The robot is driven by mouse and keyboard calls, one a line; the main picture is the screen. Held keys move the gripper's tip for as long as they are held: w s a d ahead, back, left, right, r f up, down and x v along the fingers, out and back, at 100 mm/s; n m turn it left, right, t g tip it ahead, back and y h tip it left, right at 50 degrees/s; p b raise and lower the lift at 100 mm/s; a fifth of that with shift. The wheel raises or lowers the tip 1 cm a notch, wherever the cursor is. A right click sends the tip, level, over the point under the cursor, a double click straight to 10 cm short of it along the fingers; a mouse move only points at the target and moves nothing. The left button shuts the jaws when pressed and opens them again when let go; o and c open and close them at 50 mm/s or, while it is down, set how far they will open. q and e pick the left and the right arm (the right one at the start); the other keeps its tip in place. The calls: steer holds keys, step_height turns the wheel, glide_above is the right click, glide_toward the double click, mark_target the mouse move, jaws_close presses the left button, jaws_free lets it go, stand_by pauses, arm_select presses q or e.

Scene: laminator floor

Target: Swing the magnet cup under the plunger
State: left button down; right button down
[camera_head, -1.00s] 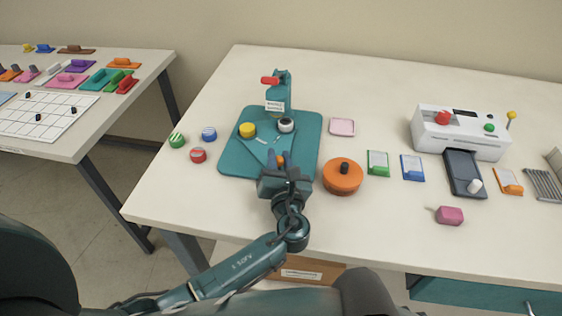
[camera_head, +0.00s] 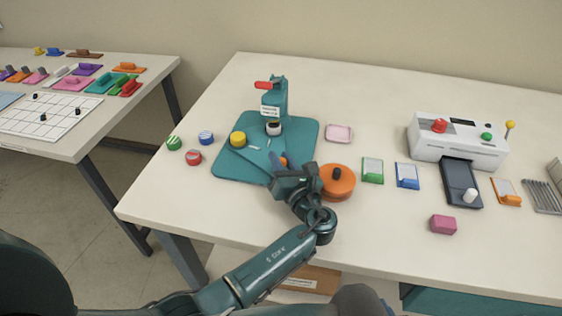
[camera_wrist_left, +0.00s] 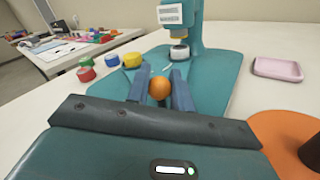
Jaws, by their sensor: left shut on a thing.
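The teal press (camera_head: 280,95) stands on a teal base plate (camera_head: 305,130), with a red-tipped lever at its top. A flat teal swing arm (camera_head: 248,152) on the plate carries a yellow cup (camera_head: 238,139) at left and a white cup with a dark top (camera_head: 274,128). The white cup also shows in the left wrist view (camera_wrist_left: 180,51), directly below the plunger (camera_wrist_left: 179,34); exact alignment is hard to tell. No label shows which is the magnet cup. My left gripper (camera_head: 281,163) is shut on the orange knob (camera_wrist_left: 159,88), which sits between its fingers. My right gripper is out of view.
Green (camera_head: 174,143), blue (camera_head: 206,138) and red (camera_head: 193,157) round pieces lie left of the plate. A pink tray (camera_head: 339,133) lies right of it. A white laminator-like machine (camera_head: 455,145) stands further right.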

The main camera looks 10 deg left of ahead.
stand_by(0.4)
arm_select(q)
steer(key=c, duration=1.3)
jaws_free()
steer(key=shift+o, duration=0.2)
